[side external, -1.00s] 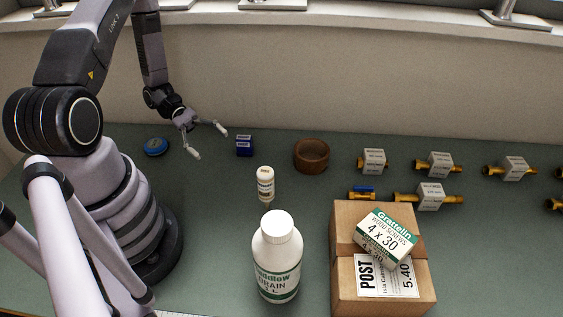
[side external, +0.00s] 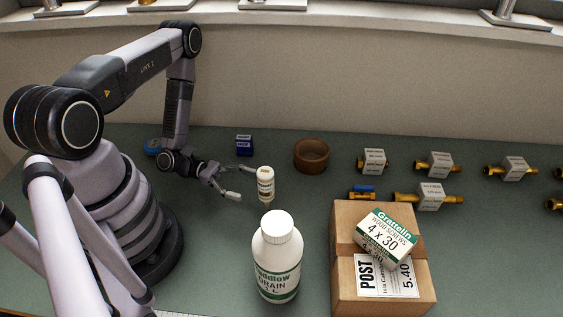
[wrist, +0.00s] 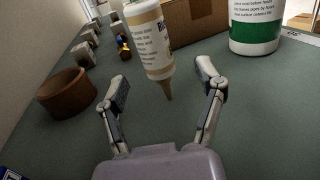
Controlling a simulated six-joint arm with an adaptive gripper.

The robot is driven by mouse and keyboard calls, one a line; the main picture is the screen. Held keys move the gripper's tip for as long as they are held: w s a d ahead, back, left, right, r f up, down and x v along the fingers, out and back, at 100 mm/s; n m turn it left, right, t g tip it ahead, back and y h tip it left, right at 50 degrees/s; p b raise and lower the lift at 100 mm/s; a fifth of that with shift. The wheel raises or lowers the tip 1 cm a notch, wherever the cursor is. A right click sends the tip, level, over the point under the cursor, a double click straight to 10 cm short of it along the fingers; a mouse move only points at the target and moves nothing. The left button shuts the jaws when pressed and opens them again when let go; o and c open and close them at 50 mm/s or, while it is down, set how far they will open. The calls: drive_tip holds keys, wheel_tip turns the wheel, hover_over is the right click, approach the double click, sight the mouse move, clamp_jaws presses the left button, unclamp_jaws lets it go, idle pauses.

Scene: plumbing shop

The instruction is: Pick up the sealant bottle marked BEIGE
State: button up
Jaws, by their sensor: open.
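The sealant bottle (side external: 265,184) is small and white with a beige-brown label band, and stands nozzle down on the green counter. In the wrist view the bottle (wrist: 150,42) shows a label partly turned away, with only the start of its large lettering readable, and a tan nozzle pointing down. My gripper (side external: 247,182) is open and low over the counter, just left of the bottle in the side external view. In the wrist view the open fingers of my gripper (wrist: 169,88) lie either side of the nozzle's line, with the bottle ahead of them and nothing held.
A large white drain bottle (side external: 277,262) stands in front of the sealant bottle. A cardboard box (side external: 342,285) with a screw carton (side external: 387,238) on top is to the right. A brown ring (side external: 311,156) and blue box (side external: 244,145) lie behind. Tagged brass fittings (side external: 437,163) are farther right.

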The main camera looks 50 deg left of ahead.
sight(266, 187)
drive_tip(key=shift+r+x, duration=0.2)
drive_tip(key=shift+x, duration=1.2)
drive_tip(key=shift+r+x, duration=0.15)
drive_tip(key=shift+x, duration=1.2)
drive_tip(key=shift+w+a, duration=0.1)
drive_tip(key=shift+w, duration=0.1)
drive_tip(key=shift+c, duration=0.2)
clamp_jaws()
